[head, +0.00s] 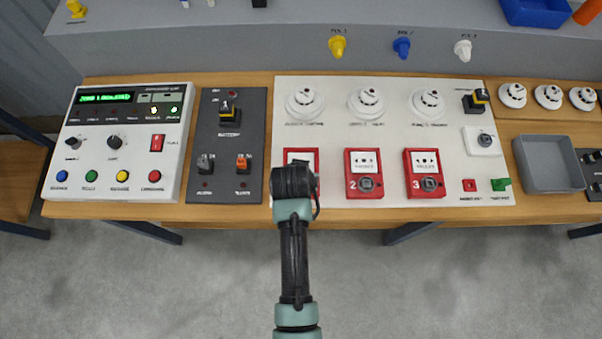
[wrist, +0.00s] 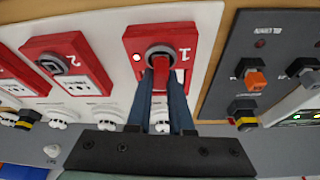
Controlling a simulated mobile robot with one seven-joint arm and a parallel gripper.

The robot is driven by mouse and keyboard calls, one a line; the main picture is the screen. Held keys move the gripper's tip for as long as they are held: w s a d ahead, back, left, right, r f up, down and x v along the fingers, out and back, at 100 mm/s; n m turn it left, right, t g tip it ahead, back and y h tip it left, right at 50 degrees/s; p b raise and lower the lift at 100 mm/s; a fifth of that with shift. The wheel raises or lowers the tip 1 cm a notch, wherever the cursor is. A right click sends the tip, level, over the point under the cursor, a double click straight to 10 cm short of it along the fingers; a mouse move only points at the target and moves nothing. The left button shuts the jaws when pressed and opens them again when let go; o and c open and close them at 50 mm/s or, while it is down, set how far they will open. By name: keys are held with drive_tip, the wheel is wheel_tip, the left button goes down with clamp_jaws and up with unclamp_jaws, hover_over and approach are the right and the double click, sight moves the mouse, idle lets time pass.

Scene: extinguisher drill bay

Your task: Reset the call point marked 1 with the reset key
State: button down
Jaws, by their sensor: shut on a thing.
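The call point marked 1 (wrist: 187,40) is a red box with a dark round key lock (wrist: 160,52) and a small lit red lamp. In the head view only the top of call point 1 (head: 300,153) shows; my arm hides the rest. My gripper (wrist: 164,78) is in front of it with its two dark fingers shut on a red key (wrist: 160,74). The key's far end meets the lock face; how deep it sits is hidden.
Call points 2 (head: 364,173) and 3 (head: 425,173) stand to the right on the same white board (head: 335,200). A dark switch panel (head: 227,150) and a white control panel (head: 125,145) lie to the left. A grey tray (head: 550,187) is at the right. The floor in front is clear.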

idle(0.3)
drive_tip(key=shift+m+g+h, duration=0.3)
drive_tip(key=shift+m+h, duration=0.2)
drive_tip(key=shift+m, duration=0.8)
drive_tip(key=shift+m+h, duration=0.4)
drive_tip(key=shift+m, duration=0.8)
drive_tip(key=shift+f+m+g, duration=0.1)
drive_tip(key=shift+m+g, duration=0.2)
drive_tip(key=shift+m, duration=0.3)
drive_tip(key=shift+s+m+h, duration=0.1)
drive_tip(key=shift+m+h, duration=0.2)
drive_tip(key=shift+m, duration=0.2)
